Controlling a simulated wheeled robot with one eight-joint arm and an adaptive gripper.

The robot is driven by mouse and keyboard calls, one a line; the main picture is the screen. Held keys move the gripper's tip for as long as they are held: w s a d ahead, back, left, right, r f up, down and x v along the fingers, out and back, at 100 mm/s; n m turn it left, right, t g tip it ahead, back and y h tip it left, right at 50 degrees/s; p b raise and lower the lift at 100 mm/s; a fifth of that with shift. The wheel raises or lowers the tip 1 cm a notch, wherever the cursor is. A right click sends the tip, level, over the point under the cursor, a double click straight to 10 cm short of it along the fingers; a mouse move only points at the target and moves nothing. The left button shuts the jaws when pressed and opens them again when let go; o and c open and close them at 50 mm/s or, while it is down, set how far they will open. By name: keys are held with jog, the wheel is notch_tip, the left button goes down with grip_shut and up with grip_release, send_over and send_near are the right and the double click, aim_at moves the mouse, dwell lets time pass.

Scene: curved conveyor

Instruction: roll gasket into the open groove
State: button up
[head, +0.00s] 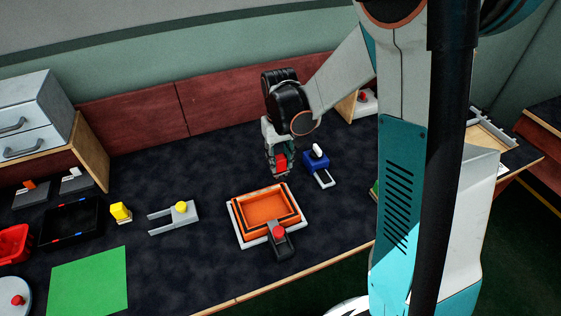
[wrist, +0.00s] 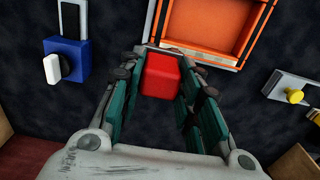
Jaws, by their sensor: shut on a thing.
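My gripper (head: 281,172) hangs above the dark bench top behind the orange tray, fingers pointing down. It is shut on a red block (wrist: 160,75), which shows between the teal fingers in both views. The orange tray (head: 245,212) sits in a pale frame in the middle of the bench, in front of my gripper. A dark line (wrist: 158,22) runs along the tray's rim; I cannot tell if it is the groove or the gasket. A dark grey device with a red knob (head: 278,232) sits over the tray's front edge.
A blue device with a white knob (head: 316,160) stands just right of my gripper. A grey fork-like fixture with a yellow knob (head: 180,208) lies left of the tray. A yellow block (head: 120,212), black tray (head: 71,222) and green mat (head: 90,281) are farther left.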

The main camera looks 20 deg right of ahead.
jog(key=shift+r+p, duration=0.75)
jog(key=shift+r, duration=0.65)
